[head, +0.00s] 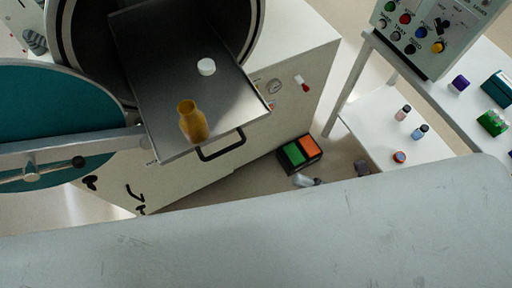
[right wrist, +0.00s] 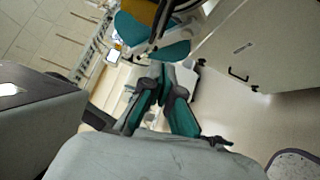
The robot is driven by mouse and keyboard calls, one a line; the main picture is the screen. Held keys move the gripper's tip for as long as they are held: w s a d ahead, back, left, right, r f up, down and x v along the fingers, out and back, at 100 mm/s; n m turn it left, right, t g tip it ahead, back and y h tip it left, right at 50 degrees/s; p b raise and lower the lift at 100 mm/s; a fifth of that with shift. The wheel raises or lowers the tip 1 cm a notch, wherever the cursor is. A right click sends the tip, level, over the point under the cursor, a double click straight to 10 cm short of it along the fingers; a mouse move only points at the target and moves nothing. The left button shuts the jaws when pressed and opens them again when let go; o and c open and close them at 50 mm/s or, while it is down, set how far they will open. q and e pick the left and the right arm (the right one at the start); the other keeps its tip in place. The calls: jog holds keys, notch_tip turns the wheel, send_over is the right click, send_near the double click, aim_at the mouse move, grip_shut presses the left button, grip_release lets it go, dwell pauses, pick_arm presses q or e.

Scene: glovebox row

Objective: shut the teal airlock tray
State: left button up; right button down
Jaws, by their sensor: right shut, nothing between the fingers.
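The airlock tray (head: 152,97) is a flat metal tray sticking out of the round port of a pale cabinet. Its black handle (head: 222,150) is on the near edge. An amber bottle (head: 193,122) stands on it, and a white round piece (head: 206,67) lies farther back. The round teal door (head: 60,120) is swung open at the left. My right gripper (right wrist: 162,88) is shut and empty in the right wrist view, with teal on its fingers. In the head view most of it is hidden behind my grey arm, away from the handle. My left gripper is not in view.
A green and orange box (head: 299,153) sits low beside the cabinet (head: 300,60). At the right are a white table (head: 375,130) with small bottles and a control panel (head: 430,35). In the right wrist view, open floor (right wrist: 265,120) lies at the right.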

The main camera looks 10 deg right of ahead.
aim_at(213, 77)
jog(key=w+d+r+p+x, duration=0.1)
jog(key=p+x, duration=0.4)
jog(key=x, duration=0.8)
jog(key=shift+w+r+n, duration=0.25)
jog(key=shift+r+n, duration=0.05)
jog(key=shift+n, duration=0.1)
jog(key=shift+a, duration=0.1)
jog(key=w+a+b, duration=0.2)
jog(key=w+b, duration=0.1)
jog(key=w, duration=0.4)
jog(key=w+a+b, duration=0.3)
jog(key=w, duration=0.5)
jog(key=w+a+b, duration=0.2)
jog(key=w+b, duration=0.1)
jog(key=w, duration=0.5)
jog(key=shift+w+a+f+b, duration=0.1)
jog(key=shift+w+a+b, duration=0.05)
jog(key=shift+a+b, duration=0.15)
jog(key=shift+w+a, duration=0.15)
jog(key=shift+w, duration=0.45)
jog(key=shift+b, duration=0.3)
